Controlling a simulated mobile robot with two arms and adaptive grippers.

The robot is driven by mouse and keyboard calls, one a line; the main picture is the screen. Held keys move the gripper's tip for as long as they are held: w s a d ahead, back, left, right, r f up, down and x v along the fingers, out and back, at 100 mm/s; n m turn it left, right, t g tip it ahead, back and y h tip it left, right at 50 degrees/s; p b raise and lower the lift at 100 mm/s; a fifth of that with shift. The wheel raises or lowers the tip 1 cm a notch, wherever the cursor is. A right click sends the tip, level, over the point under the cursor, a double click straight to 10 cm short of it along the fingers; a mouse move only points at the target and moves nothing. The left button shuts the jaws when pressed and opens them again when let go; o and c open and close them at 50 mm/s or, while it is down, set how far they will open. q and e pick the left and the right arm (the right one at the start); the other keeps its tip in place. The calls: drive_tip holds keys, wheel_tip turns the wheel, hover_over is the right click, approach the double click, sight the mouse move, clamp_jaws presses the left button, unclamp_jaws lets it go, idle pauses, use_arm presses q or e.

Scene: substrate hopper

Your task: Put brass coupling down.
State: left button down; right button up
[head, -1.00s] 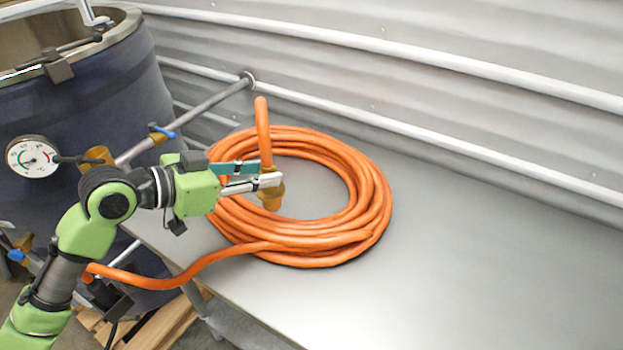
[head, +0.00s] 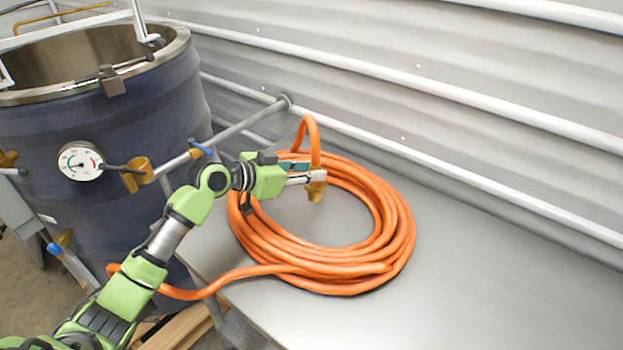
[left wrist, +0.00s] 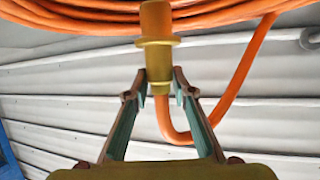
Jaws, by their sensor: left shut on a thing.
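My left gripper (head: 318,174) is shut on the brass coupling (head: 316,192) at the end of the orange hose (head: 345,275). The coupling points downward and the hose end loops up above it. In the head view they appear over the far side of the coil's opening; their exact height above the metal bench (head: 480,280) is unclear. In the left wrist view the brass coupling (left wrist: 156,50) sits between the fingertips of my left gripper (left wrist: 160,77), with the coil behind it. My right gripper is not in view.
A dark blue drum (head: 110,130) with a dial gauge (head: 80,161) and a pipe with a brass valve (head: 137,174) stands at the left. A corrugated wall (head: 420,60) with rails runs behind the bench. The bench is clear right of the coil.

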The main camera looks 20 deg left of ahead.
sight(311, 186)
use_arm(q)
drive_tip(key=shift+w+f, duration=0.75)
drive_tip(key=shift+f, duration=0.1)
drive_tip(key=shift+w+f, duration=0.2)
drive_tip(key=shift+f, duration=0.1)
wheel_tip(311, 186, down, 3)
drive_tip(key=shift+a+r+p, duration=0.1)
drive_tip(key=shift+r+p, duration=0.05)
drive_tip(key=shift+p, duration=0.75)
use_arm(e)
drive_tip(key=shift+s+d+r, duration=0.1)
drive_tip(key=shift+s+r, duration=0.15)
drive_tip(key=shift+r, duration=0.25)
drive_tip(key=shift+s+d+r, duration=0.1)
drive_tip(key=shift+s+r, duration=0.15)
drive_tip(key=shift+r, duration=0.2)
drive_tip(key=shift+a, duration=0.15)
use_arm(q)
drive_tip(key=shift+f+b, duration=0.7)
drive_tip(key=shift+b, duration=0.1)
drive_tip(key=c, duration=1.7)
unclamp_jaws()
drive_tip(key=shift+s, duration=0.1)
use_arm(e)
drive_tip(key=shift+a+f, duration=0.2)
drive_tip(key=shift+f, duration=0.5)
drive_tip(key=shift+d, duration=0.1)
